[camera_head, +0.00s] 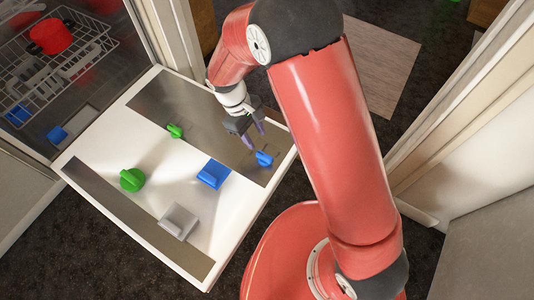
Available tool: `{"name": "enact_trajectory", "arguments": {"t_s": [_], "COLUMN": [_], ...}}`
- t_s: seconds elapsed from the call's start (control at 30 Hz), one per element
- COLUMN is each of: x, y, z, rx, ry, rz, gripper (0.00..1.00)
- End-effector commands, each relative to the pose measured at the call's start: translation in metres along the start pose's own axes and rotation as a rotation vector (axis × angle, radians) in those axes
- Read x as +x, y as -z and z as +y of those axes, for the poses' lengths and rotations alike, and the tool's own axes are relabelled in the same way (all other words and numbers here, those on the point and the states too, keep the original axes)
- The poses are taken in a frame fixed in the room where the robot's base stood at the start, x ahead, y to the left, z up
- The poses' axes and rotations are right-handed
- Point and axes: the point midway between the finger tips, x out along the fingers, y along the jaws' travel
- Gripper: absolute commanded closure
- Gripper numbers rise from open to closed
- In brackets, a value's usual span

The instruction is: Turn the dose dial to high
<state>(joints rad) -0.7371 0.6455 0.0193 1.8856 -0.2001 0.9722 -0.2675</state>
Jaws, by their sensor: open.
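A white panel (95,157), like a lowered appliance door, carries several coloured knobs and blocks. A small blue knob (264,158) sits near its right corner, on a brushed metal strip (160,100). A small green knob (175,131) is on the left side of that strip. A larger round green knob (132,179) sits on the white part at the left. No labels are readable, so I cannot tell which is the dose dial. My gripper (254,135) is open and empty, with its purple fingers above the strip, just beyond the small blue knob.
A blue block (214,173) and a grey block (179,222) stand on the panel. At upper left, a wire rack (22,72) holds a red pot (50,36). A beige mat (376,65) lies on the dark floor, with a white frame (450,130) at right.

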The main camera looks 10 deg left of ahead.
Motion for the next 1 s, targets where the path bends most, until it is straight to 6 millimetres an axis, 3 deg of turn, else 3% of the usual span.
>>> {"name": "enact_trajectory", "arguments": {"t_s": [0.6,0.97,1.0], "x": [0.078,0.084,0.083], "y": [0.003,0.003,0.003], "z": [-0.003,-0.003,-0.003], "rx": [-0.013,-0.013,-0.013], "ry": [-0.001,-0.001,-0.001], "rz": [-0.012,-0.011,-0.01], "gripper": [0.59,0.59,0.64]}}
